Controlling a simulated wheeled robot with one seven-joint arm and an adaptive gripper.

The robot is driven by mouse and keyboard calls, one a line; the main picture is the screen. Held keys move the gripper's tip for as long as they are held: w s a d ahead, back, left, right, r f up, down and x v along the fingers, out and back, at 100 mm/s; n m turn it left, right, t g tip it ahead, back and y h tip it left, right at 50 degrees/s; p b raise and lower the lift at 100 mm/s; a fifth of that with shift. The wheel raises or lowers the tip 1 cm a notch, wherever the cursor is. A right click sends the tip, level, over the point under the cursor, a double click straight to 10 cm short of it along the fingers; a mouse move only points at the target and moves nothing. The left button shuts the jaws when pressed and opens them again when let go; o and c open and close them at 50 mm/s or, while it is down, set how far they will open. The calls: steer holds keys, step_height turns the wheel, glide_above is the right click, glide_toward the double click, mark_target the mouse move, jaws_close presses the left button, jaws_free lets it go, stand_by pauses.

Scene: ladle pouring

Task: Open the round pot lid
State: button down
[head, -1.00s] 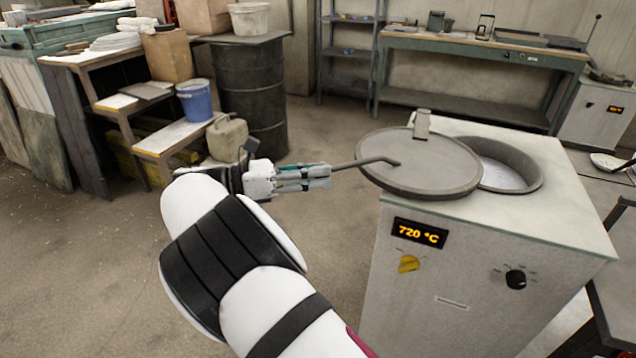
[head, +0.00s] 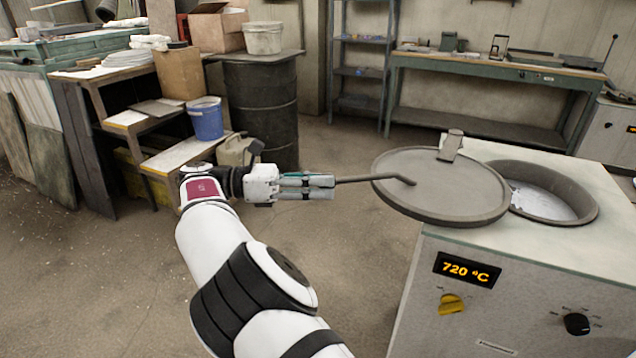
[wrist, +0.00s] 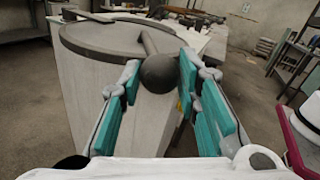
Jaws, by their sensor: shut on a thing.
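The round pot lid (head: 440,190) is a flat grey disc with a long thin handle (head: 372,180) that reaches out to the left. My gripper (head: 318,187) is shut on the outer end of this handle, left of the lid. In the wrist view the rounded handle end (wrist: 160,73) shows between the teal finger pads, with the lid (wrist: 110,45) beyond it. The lid sits to the left of the round pot opening (head: 545,192), which shows pale contents. The lid's left part reaches past the furnace top's edge, and its hinge block (head: 451,145) is at the back.
The white furnace (head: 520,270) has a 720 °C display (head: 467,270), a yellow knob and a black knob on its front. A dark drum (head: 262,110), a stepped shelf with a blue bucket (head: 206,118) and a workbench (head: 480,75) stand behind. Open floor lies between.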

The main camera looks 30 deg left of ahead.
steer(key=c, duration=1.2)
jaws_free()
step_height(320, 180, up, 10)
steer(key=shift+r, duration=0.1)
